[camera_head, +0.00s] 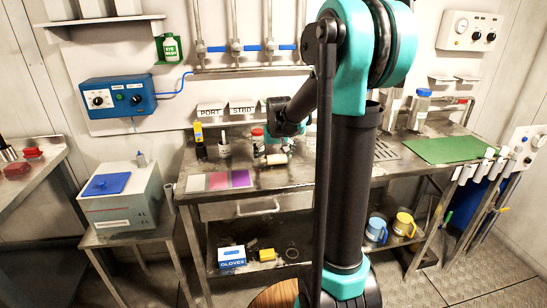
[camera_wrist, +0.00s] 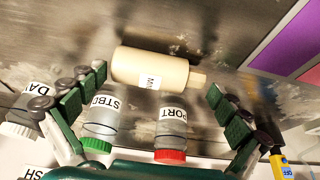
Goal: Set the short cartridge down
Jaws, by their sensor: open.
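The short cartridge (camera_wrist: 135,66) is a beige cylinder with a narrow stub at its right end and a partly readable label. It lies on its side on the metal bench in the wrist view. It also shows in the head view as a small pale cylinder (camera_head: 277,159). My gripper (camera_wrist: 158,84) is open, with one green-padded finger at each side of the picture. The cartridge lies just beyond and between the fingertips, and no pad grips it. In the head view the fingers are small and hard to make out.
A STBD bottle (camera_wrist: 101,122) with a green cap and a PORT bottle (camera_wrist: 172,127) with a red cap stand close to the cartridge. A white-capped bottle (camera_wrist: 22,118) is at left. Coloured squares (camera_head: 218,181) lie at the bench's front left. A green mat (camera_head: 447,150) lies at right.

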